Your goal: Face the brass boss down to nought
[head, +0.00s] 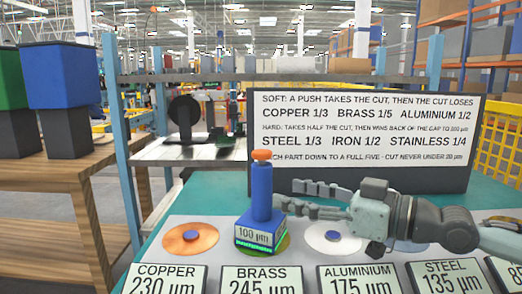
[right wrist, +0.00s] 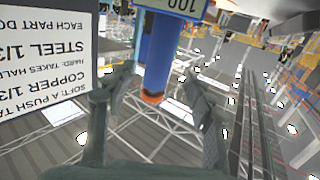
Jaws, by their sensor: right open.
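A blue cutting tool (head: 261,190) with an orange cap stands upright at the brass place. The plate on its base reads 100 µm. The base covers the brass boss and most of its disc; only a thin rim (head: 284,243) shows. The card (head: 261,279) in front reads BRASS 245 µm. My right gripper (head: 286,194) is open, level with the tool's post and just to its right. In the right wrist view, the post (right wrist: 157,55) and cap lie between the spread fingers; I cannot tell whether they touch. My left gripper is out of view.
A copper disc (head: 190,239) lies left, an aluminium disc (head: 333,238) right. Cards read COPPER 230, ALUMINIUM 175 and STEEL 135 µm. The sign (head: 366,136) behind gives BRASS 1/5 and a least cut of 20 µm. Blue and green bins (head: 62,75) stand at far left.

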